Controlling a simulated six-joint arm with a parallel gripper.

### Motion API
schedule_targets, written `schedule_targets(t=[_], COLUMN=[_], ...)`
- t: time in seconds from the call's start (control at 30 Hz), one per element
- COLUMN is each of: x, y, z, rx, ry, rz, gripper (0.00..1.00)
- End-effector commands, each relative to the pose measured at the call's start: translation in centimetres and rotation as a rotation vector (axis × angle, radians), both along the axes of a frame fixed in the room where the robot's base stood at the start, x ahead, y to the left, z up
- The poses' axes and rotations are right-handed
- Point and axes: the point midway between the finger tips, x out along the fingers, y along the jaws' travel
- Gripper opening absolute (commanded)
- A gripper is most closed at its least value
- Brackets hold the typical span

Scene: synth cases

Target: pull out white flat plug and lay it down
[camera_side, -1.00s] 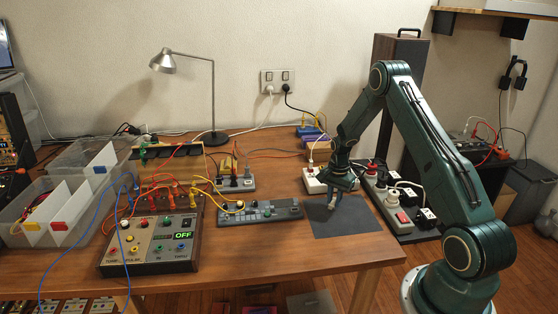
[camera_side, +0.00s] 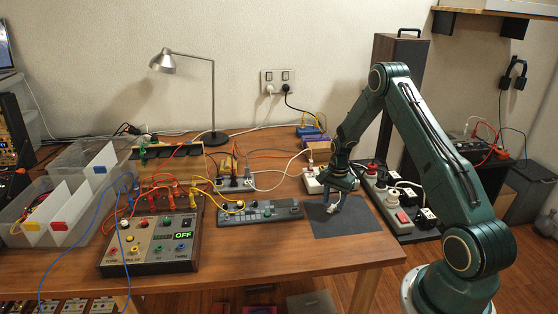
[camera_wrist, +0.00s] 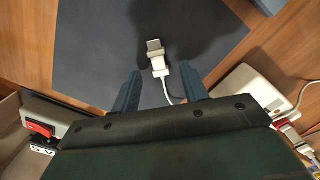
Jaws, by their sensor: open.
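The white flat plug (camera_wrist: 159,64) lies on the dark mat (camera_wrist: 95,45) in the wrist view, its grey metal end (camera_wrist: 153,44) pointing away from my gripper. Its white cord runs back between the fingers and disappears under the gripper body. My gripper (camera_wrist: 160,85) is open, with one finger on each side of the plug and cord and gaps on both sides. In the side view, my gripper (camera_side: 340,200) is low over the left part of the mat, and the plug (camera_side: 332,208) shows small and pale at the fingertips.
A white socket box (camera_side: 313,184) stands just behind the mat. The mat's front right is clear.

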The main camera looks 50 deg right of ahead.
Motion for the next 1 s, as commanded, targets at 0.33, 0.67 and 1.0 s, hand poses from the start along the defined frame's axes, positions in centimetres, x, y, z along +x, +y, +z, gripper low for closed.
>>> schedule_targets(t=[0.33, 0.67, 1.0], x=[0.0, 0.0, 0.0], y=[-0.1, -0.2, -0.3], z=[2.7, 8.1, 12.7], rx=[-0.002, -0.002, -0.002], ry=[-0.002, -0.003, -0.002], rz=[0.0, 0.0, 0.0], gripper=[0.44, 0.44, 0.44])
